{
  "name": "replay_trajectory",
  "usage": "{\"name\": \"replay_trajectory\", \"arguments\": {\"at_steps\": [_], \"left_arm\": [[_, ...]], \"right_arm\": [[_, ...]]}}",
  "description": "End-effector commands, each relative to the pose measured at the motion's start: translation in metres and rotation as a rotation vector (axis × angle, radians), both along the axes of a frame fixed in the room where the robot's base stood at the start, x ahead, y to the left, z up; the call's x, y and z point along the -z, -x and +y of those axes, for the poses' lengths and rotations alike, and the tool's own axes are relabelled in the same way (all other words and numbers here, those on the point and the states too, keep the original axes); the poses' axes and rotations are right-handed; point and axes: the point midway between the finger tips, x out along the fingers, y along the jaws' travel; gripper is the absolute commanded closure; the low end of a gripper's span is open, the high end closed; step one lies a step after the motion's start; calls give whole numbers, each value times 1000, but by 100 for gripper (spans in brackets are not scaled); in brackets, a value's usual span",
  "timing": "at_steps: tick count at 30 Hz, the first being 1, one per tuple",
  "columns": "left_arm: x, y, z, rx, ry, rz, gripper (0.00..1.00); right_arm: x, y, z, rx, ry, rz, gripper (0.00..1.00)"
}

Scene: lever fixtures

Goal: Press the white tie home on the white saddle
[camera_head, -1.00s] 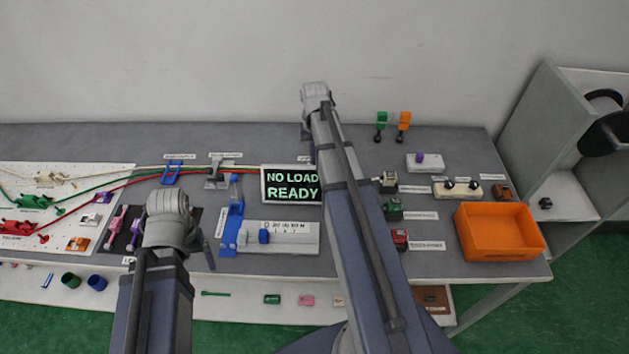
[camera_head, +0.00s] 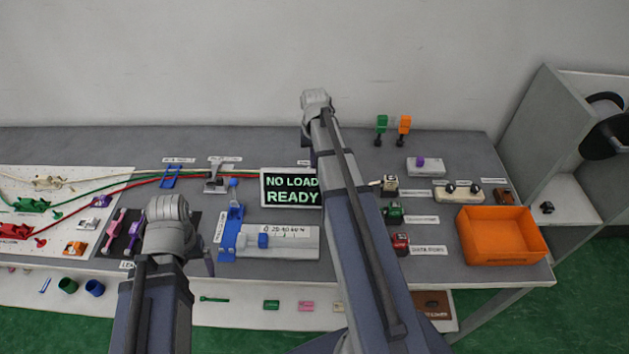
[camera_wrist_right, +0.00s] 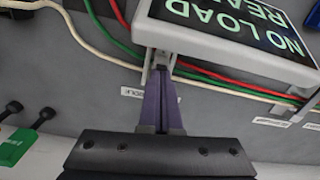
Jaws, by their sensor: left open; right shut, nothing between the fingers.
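In the right wrist view my right gripper (camera_wrist_right: 161,72) is shut and empty. Its dark fingertips are at a small white saddle (camera_wrist_right: 147,75) beside the display's edge, with a label partly reading "DLE" next to it. The fingers cover most of the saddle, so I cannot make out the white tie or how it sits. A cream cable (camera_wrist_right: 95,47) runs toward this spot. In the head view my right arm hides the saddle. My left gripper (camera_head: 209,262) is open at the table's front left; only one dark finger shows clearly.
A white-framed display (camera_head: 291,187) reading "NO LOAD READY" stands close by the right gripper. Red and green cables (camera_wrist_right: 195,75) run past the fingertips. A grey clamp fixture (camera_head: 215,182) stands left of the display. An orange bin (camera_head: 500,258) is at the right.

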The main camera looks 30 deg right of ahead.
Motion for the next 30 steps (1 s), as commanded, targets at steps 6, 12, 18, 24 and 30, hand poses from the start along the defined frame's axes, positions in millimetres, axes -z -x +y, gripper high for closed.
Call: {"name": "replay_trajectory", "arguments": {"at_steps": [6,12,18,24,30], "left_arm": [[0,0,0,0,0,0,9],[-15,0,0,0,0,0,9],[-35,0,0,0,0,0,9],[-40,0,0,0,0,0,9],[-42,0,0,0,0,0,9]], "right_arm": [[0,0,0,0,0,0,100],[-15,0,0,0,0,0,100],[-35,0,0,0,0,0,100],[-40,0,0,0,0,0,100],[-42,0,0,0,0,0,100]]}}
